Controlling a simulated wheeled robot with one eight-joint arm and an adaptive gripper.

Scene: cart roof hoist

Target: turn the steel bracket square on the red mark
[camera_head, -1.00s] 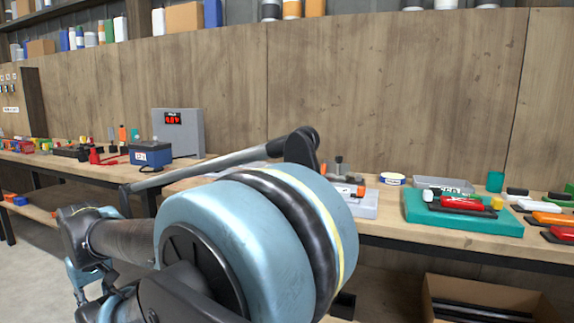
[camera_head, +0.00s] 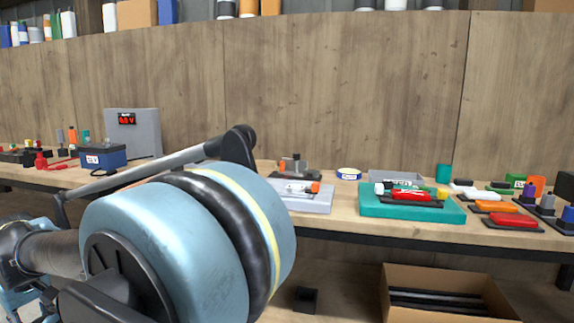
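I cannot make out a steel bracket or a red mark for certain. A pale grey plate (camera_head: 312,204) lies on the bench right of my arm, with a small orange-ended item (camera_head: 313,187) on it. A small grey and dark metal piece (camera_head: 294,166) stands behind the plate; I cannot tell whether it is the bracket. My large blue arm joint covers the bench left of the plate. My gripper is not in view.
A teal mat (camera_head: 450,212) holds a red tool (camera_head: 410,194). Several coloured items crowd the bench to its right. A blue box (camera_head: 102,157) and a grey display unit (camera_head: 147,132) stand at left. An open cardboard box (camera_head: 400,315) sits below the bench.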

